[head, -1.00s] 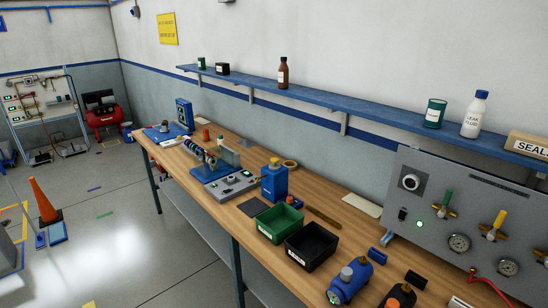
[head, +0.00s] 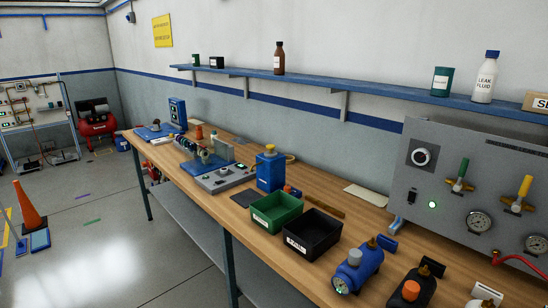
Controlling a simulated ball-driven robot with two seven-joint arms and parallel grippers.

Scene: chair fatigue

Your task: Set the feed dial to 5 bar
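A grey panel (head: 460,140) stands on the right end of the wooden bench. Neither of my grippers is in view.
A green lamp (head: 432,204) glows on the panel. In front stand a blue cylinder unit (head: 357,270), a black one with an orange cap (head: 411,289), a black bin (head: 313,233) and a green bin (head: 276,212). A blue shelf (head: 355,91) hangs above. The floor at left has clear room.

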